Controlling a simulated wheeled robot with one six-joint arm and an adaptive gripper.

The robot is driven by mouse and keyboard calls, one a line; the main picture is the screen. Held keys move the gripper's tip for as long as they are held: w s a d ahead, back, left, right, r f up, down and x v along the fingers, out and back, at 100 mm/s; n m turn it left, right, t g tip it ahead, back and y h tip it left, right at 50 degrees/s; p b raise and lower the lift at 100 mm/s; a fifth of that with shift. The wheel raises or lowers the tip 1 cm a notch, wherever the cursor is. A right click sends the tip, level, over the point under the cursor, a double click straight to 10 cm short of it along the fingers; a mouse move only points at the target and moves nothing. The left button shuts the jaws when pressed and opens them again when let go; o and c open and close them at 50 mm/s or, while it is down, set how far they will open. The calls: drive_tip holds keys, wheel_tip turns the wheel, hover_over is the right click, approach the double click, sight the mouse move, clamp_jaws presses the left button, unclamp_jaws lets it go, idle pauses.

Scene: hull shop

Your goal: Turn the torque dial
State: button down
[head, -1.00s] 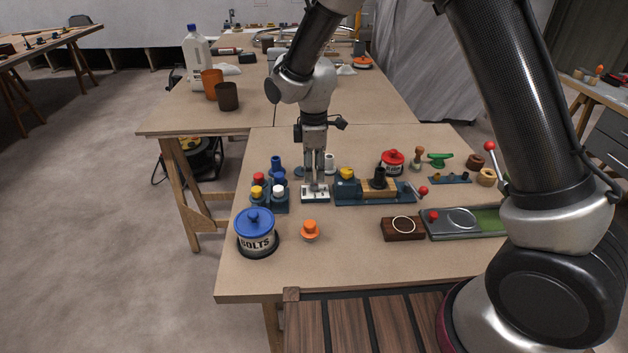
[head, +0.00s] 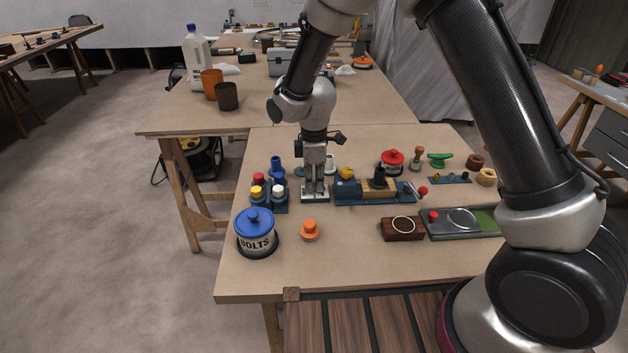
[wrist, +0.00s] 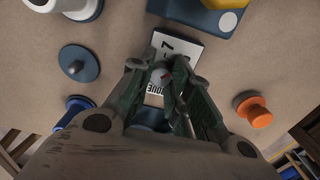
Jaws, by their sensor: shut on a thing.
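In the head view the plate (head: 315,198) lies on the table between the cluster of colored-capped pieces and the blue-and-wood fixture. My gripper (head: 314,190) points straight down over it. In the wrist view the fingers (wrist: 163,82) are closed around the knob, one on each side. Fingers hide part of the plate's lettering, and the knob is hidden in the head view.
The capped-piece cluster (head: 269,194) stands close left and the blue-and-wood fixture (head: 355,194) close right. A blue-lidded bolts tin (head: 257,238) and an orange knob (head: 309,231) are nearer the front. A wooden block (head: 402,230) is front right. Bare tabletop lies at the front middle.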

sight(314, 183)
drive_tip(key=shift+m, duration=0.3)
drive_tip(key=m, duration=0.4)
drive_tip(key=shift+m, duration=2.2)
drive_tip(key=c, duration=1.3)
unclamp_jaws()
wheel_tip(314, 183, up, 12)
